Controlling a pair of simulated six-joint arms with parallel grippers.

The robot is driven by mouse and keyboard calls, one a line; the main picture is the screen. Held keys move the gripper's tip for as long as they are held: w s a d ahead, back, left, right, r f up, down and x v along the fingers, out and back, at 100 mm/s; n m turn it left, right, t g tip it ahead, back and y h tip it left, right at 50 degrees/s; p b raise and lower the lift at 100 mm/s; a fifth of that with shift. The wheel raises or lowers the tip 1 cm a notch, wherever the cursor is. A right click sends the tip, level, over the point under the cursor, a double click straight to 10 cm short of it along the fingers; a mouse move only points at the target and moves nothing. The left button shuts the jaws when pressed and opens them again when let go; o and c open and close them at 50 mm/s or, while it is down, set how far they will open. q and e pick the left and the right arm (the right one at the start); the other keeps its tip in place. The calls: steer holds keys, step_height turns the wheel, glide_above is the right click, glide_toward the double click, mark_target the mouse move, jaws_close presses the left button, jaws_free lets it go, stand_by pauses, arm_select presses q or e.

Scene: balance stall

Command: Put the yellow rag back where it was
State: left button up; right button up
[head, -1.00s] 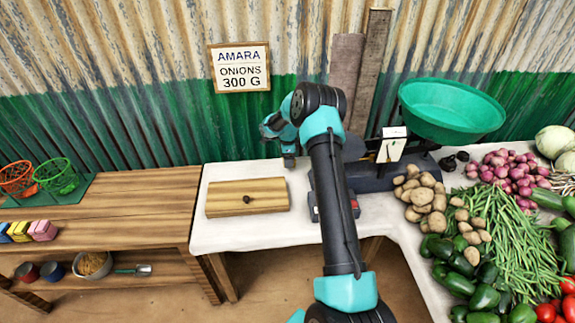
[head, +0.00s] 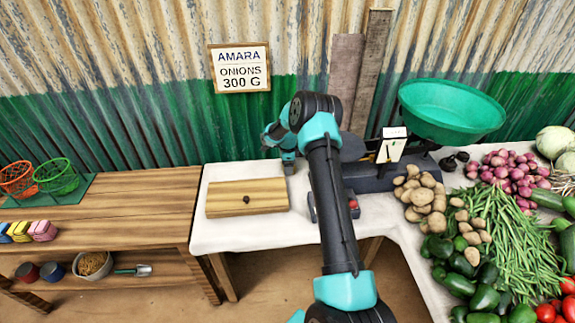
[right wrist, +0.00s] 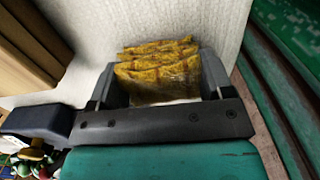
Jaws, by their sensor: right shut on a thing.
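The yellow rag (right wrist: 160,75) shows in the right wrist view as a folded, wrinkled bundle with darker orange lines. It lies between the two grey fingers of my right gripper (right wrist: 162,82), which is shut on it. Behind the rag is the white tabletop cloth; I cannot tell whether the rag touches it. In the head view my right gripper (head: 289,166) points down at the back of the white-covered table (head: 240,235), just right of and behind the wooden box. The rag cannot be made out there. My left gripper is not in view.
The corrugated wall (head: 150,125) is close behind. Potatoes (head: 425,195) lie at right.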

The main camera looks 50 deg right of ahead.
steer(key=o, duration=0.9)
steer(key=shift+f, duration=0.15)
step_height(320, 180, up, 12)
steer(key=shift+r, duration=0.2)
stand_by(0.5)
